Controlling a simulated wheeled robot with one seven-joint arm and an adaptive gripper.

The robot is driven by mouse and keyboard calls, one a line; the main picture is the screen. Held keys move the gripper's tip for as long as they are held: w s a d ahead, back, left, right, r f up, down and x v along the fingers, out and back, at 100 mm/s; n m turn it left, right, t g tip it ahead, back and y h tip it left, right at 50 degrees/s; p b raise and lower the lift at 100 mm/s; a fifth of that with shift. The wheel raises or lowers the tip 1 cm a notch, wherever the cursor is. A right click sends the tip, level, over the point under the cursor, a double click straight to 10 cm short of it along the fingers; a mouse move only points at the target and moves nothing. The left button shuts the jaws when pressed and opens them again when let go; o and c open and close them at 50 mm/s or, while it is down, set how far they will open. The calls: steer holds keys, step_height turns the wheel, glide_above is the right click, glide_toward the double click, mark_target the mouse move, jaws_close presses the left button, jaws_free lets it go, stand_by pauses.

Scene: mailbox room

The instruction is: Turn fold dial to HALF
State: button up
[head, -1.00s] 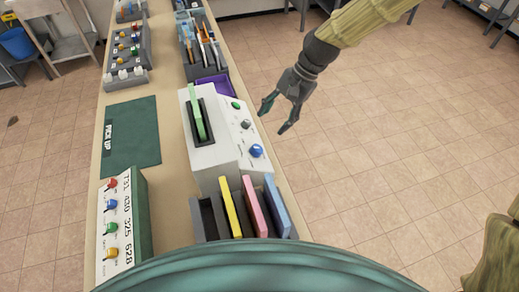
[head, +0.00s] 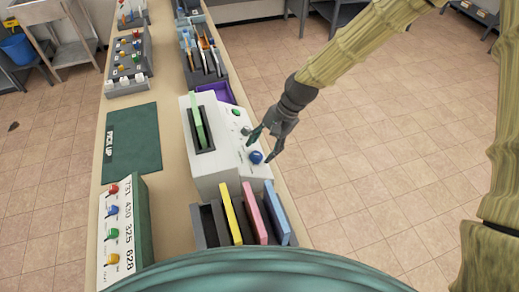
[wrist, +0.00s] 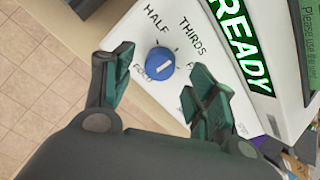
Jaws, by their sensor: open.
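The blue fold dial (head: 256,157) is on the sloped panel of the white machine (head: 214,175). In the wrist view the dial (wrist: 158,58) has a short white mark. HALF is printed above it to the left, THIRDS above it to the right, and FOLD below left. Which label the mark points at is unclear. Another label at the lower right is partly hidden by a finger. My gripper (head: 260,148) is open over the panel. In the wrist view its green-tipped fingers (wrist: 163,80) are spread on either side of the dial, apart from it.
A green lit READY display (wrist: 240,45) is beside the dial. A green button (head: 236,112) and a grey knob are farther along the panel. A rack with yellow, pink and blue boards (head: 252,215) stands close in front. Open floor lies right of the counter.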

mark_target(256, 157)
steer(key=shift+p+x, duration=0.35)
steer(key=shift+x, duration=1.05)
steer(key=c, duration=1)
